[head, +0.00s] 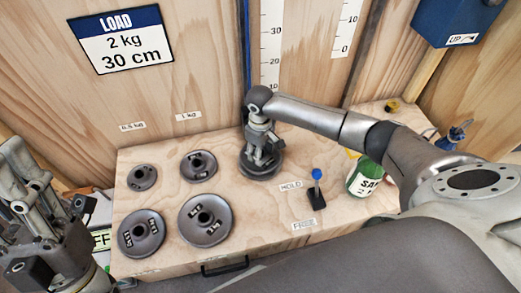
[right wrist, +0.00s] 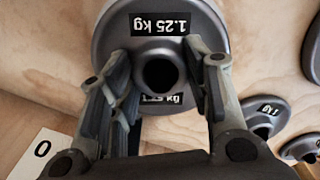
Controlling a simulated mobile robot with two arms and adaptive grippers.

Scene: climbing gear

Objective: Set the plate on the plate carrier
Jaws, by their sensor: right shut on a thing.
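My right gripper (head: 262,152) is shut on the hub of a dark grey round plate (head: 262,170) at the back of the wooden bench, close to the wall. In the right wrist view this plate (right wrist: 207,22) reads 1.25 kg, and the fingers of the gripper (right wrist: 160,75) stand on either side of its central hole. I cannot tell whether the plate touches what is beneath it. I cannot make out the plate carrier; my arm and the plate cover that spot by the blue upright (head: 244,50). My left gripper (head: 50,235) is empty at the lower left, its opening unclear.
Several other plates lie on the bench's left: small (head: 142,177), medium (head: 198,166) and larger ones (head: 141,233), (head: 205,220). A blue-knobbed lever (head: 317,190) stands between HOLD and FREE labels, with a green bottle (head: 366,178) right of it. A LOAD sign (head: 121,40) reads 2 kg, 30 cm.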

